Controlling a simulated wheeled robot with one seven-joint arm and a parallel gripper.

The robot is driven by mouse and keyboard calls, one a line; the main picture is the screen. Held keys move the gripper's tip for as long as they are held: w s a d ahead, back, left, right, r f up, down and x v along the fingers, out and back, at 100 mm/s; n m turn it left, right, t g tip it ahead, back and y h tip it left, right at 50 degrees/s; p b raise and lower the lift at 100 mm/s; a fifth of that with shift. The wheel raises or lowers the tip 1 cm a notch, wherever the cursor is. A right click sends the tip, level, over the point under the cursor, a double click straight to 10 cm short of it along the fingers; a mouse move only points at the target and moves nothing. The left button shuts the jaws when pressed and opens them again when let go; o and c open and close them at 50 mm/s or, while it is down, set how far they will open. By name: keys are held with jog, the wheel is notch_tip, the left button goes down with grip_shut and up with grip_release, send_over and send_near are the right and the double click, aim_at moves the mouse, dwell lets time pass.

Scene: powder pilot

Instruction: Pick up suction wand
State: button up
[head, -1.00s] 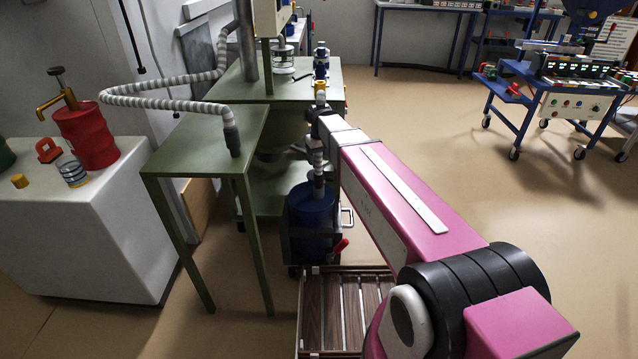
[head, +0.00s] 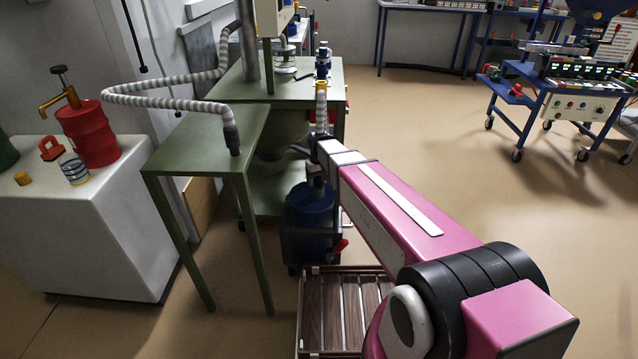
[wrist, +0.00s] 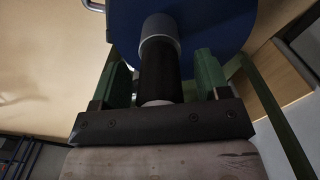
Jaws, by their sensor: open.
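The suction wand (head: 317,176) stands upright at the blue drum (head: 312,212), with a ribbed grey hose (head: 321,112) rising above it. In the wrist view the wand (wrist: 159,47) is a dark cylinder with a grey collar, in front of the round blue drum (wrist: 203,30). My gripper (head: 312,152) is at the wand's upper part, and the arm partly hides it. In the wrist view my gripper (wrist: 162,75) is open, with one green-padded finger on each side of the wand. I cannot tell whether either finger touches it.
A green table (head: 195,150) is to the left, with a dark-ended grey hose (head: 231,135) over it. A white bench (head: 90,235) holds a red can (head: 88,133). A slatted wooden platform (head: 342,300) lies in front of the drum. Open floor (head: 440,140) is to the right.

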jog(key=c, duration=1.1)
jog(key=shift+o, duration=0.2)
jog(key=shift+r, duration=0.1)
jog(key=shift+r, duration=0.7)
jog(key=r, duration=0.3)
jog(key=shift+w+a, duration=0.15)
jog(key=shift+a, duration=0.25)
jog(key=w+a+r, duration=0.3)
jog(key=a+r, duration=0.3)
jog(key=a, duration=0.4)
jog(key=shift+a+r, duration=0.25)
